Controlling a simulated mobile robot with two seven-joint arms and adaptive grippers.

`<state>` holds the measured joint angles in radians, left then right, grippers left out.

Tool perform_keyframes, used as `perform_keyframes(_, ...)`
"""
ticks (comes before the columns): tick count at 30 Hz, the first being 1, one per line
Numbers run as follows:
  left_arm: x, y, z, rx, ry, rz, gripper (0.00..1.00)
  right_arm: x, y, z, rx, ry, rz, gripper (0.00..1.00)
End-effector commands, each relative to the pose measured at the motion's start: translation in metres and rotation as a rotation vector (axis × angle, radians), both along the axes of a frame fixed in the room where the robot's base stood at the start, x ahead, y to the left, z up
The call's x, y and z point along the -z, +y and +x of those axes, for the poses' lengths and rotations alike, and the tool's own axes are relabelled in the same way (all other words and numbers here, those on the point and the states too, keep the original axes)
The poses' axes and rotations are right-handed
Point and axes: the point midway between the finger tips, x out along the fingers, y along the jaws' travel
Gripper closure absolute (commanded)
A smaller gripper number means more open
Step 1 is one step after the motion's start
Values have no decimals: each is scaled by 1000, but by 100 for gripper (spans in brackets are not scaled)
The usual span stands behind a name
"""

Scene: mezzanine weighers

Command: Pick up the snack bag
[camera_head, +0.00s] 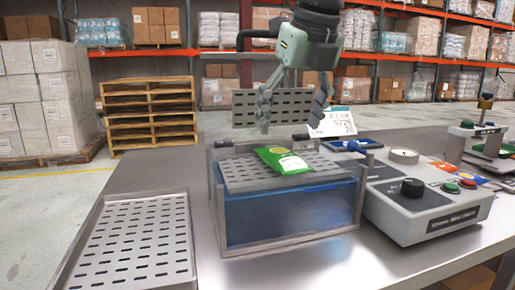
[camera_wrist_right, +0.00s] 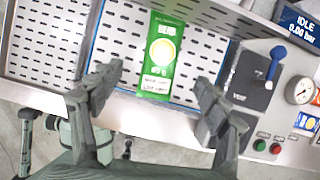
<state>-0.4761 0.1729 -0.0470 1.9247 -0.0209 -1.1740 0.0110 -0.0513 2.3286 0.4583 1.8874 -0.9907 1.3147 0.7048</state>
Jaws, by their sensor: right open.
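The snack bag (camera_head: 283,160) is green with a yellow emblem and a white label. It lies flat on the slotted metal top (camera_head: 240,172) of a blue-sided tank (camera_head: 285,212). It also shows in the right wrist view (camera_wrist_right: 163,50), lying between the lines of the two fingers. My right gripper (camera_head: 291,118) points down above the bag, open and empty, with a clear gap to it. Its two fingers (camera_wrist_right: 158,82) stand apart in the right wrist view. My left gripper is not seen in the head view.
A slotted metal tray (camera_head: 135,238) lies left of the tank. A grey control box (camera_head: 425,203) with a black knob stands right, near a blue-handled lever (camera_wrist_right: 270,63) and a gauge (camera_head: 403,156). Pallets and racks are in the background.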

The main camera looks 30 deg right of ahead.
Motion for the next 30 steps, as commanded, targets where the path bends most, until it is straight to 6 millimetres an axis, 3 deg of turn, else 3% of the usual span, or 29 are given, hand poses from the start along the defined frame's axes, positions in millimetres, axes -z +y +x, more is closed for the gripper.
perform_keyframes(14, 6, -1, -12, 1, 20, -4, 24, 46, -4, 16, -1, 6, 1, 24)
perform_keyframes(19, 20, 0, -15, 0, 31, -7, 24, 67, -6, 24, -1, 2, 1, 24)
perform_keyframes(28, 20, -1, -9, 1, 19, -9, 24, 73, -6, 27, 0, 0, 0, 24)
perform_keyframes(30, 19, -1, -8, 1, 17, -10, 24, 73, -6, 27, 0, 0, 0, 32)
